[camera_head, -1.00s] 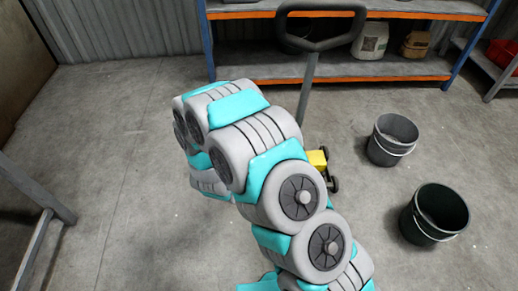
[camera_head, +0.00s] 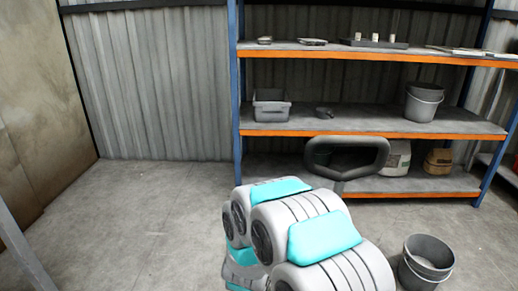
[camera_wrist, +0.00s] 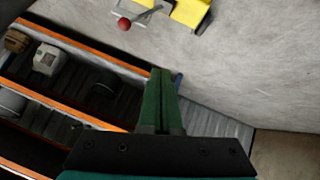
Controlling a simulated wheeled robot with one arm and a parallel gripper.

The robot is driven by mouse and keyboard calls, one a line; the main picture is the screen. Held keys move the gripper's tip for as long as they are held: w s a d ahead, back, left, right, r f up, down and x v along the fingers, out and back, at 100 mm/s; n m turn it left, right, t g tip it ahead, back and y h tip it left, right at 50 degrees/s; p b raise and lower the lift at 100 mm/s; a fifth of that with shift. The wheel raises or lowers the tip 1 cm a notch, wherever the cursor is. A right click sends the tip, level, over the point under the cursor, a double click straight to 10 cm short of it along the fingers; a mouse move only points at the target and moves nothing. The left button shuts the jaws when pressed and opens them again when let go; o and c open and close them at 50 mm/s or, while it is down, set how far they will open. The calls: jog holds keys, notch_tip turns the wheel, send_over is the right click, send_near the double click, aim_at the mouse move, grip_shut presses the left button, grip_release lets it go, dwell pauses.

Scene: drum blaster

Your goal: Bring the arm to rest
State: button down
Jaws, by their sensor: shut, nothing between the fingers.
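My arm (camera_head: 310,240), grey and turquoise, is folded in the lower middle of the head view. My gripper is not visible there. In the wrist view my gripper (camera_wrist: 161,75) shows as two green fingers pressed together with nothing between them. It points over the concrete floor, with the shelving to its left in the picture. It touches nothing that I can see.
A shelving rack (camera_head: 370,127) with orange beams stands along the back wall. A grey bucket (camera_head: 427,262) stands on the floor at right. A dark loop handle (camera_head: 347,157) rises behind my arm. A yellow thing (camera_wrist: 188,12) shows in the wrist view. Floor at left (camera_head: 120,220) is clear.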

jog(key=s+a+r+g+y+p, duration=0.15)
jog(key=s+r+g+y, duration=0.35)
jog(key=s+r, duration=0.8)
jog(key=s+d+r+g+h, duration=0.1)
jog(key=s+d+r, duration=0.3)
jog(key=s, duration=0.4)
jog(key=s+d+r+m+g+h, duration=0.1)
jog(key=s+d+r+g, duration=0.2)
jog(key=s, duration=0.6)
jog(key=s+d+r+m+g+p, duration=0.1)
jog(key=s+d+r+g, duration=0.1)
jog(key=s+d+r, duration=0.3)
jog(key=s+d, duration=0.2)
jog(key=s, duration=0.2)
jog(key=shift+d+r+h, duration=0.15)
jog(key=shift+d+h, duration=0.1)
jog(key=shift+h, duration=0.15)
